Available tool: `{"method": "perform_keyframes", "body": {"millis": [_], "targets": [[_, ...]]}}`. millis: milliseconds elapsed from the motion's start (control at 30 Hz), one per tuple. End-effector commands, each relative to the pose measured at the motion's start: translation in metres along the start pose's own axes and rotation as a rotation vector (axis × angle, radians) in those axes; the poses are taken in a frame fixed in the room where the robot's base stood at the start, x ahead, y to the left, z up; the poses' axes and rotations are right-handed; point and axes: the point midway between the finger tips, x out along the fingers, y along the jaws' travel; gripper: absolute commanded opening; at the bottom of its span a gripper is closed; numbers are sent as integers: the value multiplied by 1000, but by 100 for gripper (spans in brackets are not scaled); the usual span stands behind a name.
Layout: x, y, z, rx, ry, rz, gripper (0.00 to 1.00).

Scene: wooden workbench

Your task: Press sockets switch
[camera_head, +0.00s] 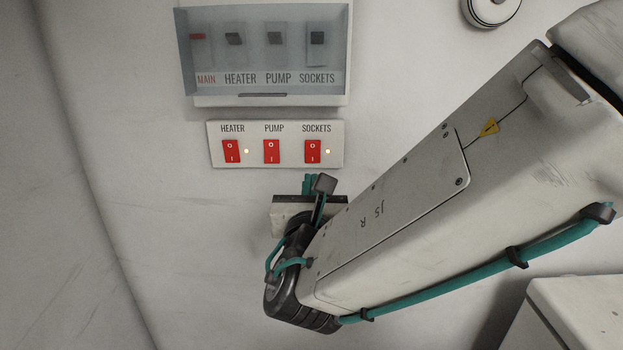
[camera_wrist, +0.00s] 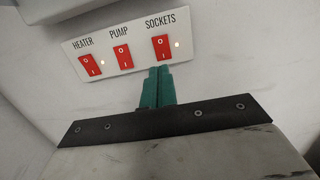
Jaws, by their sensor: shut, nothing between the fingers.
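The red sockets switch (camera_head: 312,151) is the rightmost of the switches on a white panel (camera_head: 219,163) on the wall, under the label SOCKETS. A small light beside it is lit. It also shows in the wrist view (camera_wrist: 162,47). My gripper (camera_head: 309,180) is just below the panel, under the sockets switch, with its teal fingers shut and empty. In the wrist view the fingertips (camera_wrist: 160,70) appear right below the sockets switch. I cannot tell whether they touch it.
The red heater switch (camera_head: 231,151), with a lit light beside it, and the red pump switch (camera_head: 271,151), with no lit light, are to the left. A breaker box (camera_head: 270,100) with a clear cover is above. A white box (camera_head: 580,310) stands at lower right.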

Motion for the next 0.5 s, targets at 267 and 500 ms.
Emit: {"method": "perform_keyframes", "body": {"millis": [267,500], "targets": [[61,-2,-1,-1,1,-6,0],[102,-2,-1,0,1,-4,0]]}}
